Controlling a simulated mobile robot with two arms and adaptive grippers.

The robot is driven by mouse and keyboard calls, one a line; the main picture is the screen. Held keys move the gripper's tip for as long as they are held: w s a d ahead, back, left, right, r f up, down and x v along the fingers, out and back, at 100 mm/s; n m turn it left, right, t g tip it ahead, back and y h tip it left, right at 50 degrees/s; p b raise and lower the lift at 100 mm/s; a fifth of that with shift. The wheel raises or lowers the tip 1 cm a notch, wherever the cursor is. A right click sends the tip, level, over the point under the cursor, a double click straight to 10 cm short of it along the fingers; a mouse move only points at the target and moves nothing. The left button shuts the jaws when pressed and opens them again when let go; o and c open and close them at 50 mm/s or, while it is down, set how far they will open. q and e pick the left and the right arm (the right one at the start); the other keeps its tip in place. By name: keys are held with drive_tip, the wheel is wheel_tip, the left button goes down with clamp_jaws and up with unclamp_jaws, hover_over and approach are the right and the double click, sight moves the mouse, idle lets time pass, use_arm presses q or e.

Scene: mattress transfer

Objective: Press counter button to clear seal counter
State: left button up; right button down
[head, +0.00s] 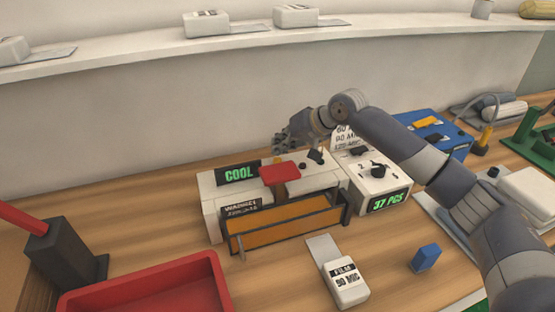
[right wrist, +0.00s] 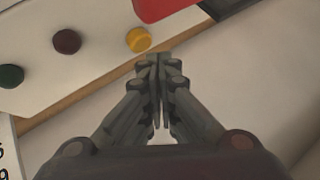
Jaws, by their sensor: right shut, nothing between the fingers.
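The white sealing machine (head: 210,210) stands on the table with a green "COOL" display (head: 239,174) and a red lever pad (head: 280,172). A white counter box (head: 355,172) beside it shows "37 PCS" on its display (head: 390,201) and has dark knobs on top. My right gripper (head: 283,143) is shut and empty above the back of the sealer. In the right wrist view its closed fingertips (right wrist: 158,62) point near a yellow button (right wrist: 139,39). A dark red button (right wrist: 67,41) and a green button (right wrist: 11,76) sit left of it. Contact cannot be told. My left gripper is not in view.
A red tray (head: 150,295) lies at front left. A white "FILM 90 MIC" block (head: 345,283) and a small blue block (head: 425,257) lie in front. A blue box (head: 440,137) stands behind my right arm. A white shelf (head: 120,58) runs along the back wall.

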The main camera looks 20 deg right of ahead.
sight(280, 158)
drive_tip(key=shift+f+p, duration=0.3)
drive_tip(key=shift+p, duration=0.15)
drive_tip(key=shift+f, duration=0.1)
drive_tip(key=shift+f, duration=1)
idle(0.7)
drive_tip(key=shift+r, duration=0.1)
drive_tip(key=shift+r+p, duration=1.3)
drive_tip(key=shift+p, duration=0.05)
drive_tip(key=shift+r, duration=0.1)
wheel_tip(280, 158, up, 5)
drive_tip(key=p, duration=0.5)
drive_tip(key=shift+p, duration=0.3)
